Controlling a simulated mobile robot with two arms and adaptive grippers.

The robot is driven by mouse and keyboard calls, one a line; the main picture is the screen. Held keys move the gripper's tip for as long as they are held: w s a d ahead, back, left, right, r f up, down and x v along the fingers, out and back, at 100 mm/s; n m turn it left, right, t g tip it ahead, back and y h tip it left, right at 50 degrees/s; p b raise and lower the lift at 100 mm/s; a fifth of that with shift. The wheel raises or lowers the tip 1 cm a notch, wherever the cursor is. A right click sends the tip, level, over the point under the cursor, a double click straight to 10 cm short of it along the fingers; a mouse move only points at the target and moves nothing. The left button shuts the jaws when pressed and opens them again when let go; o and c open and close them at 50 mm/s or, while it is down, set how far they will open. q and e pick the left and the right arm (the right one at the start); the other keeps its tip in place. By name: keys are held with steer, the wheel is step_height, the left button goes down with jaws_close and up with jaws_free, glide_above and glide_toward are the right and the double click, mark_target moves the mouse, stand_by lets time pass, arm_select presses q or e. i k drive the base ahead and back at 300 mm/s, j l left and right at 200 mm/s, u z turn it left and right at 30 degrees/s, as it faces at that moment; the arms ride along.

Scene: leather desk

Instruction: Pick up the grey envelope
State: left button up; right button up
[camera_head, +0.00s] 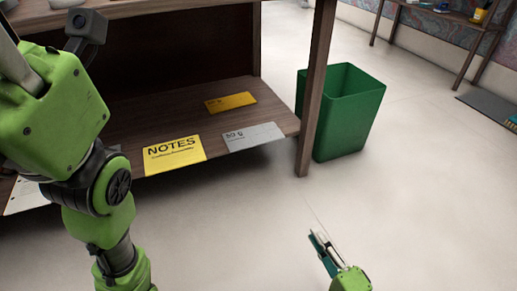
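The grey envelope (254,137) lies flat on the lower shelf of the wooden desk (230,98), near its front edge at the right end. My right gripper (319,240) is low in the picture, over the floor, in front of the desk and clearly apart from the envelope. Its narrow fingers are small and seen at a slant, so I cannot tell whether it is open or shut. My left arm fills the left side; its gripper does not show.
A yellow NOTES envelope (174,153) lies left of the grey one, and a smaller orange-yellow envelope (231,102) lies behind it. A desk leg (316,95) and a green bin (343,115) stand to the right. The front floor is clear.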

mark_target(247, 138)
steer(key=i+j, duration=0.25)
steer(key=i, duration=0.2)
steer(key=i+j, duration=0.25)
steer(key=i, duration=0.25)
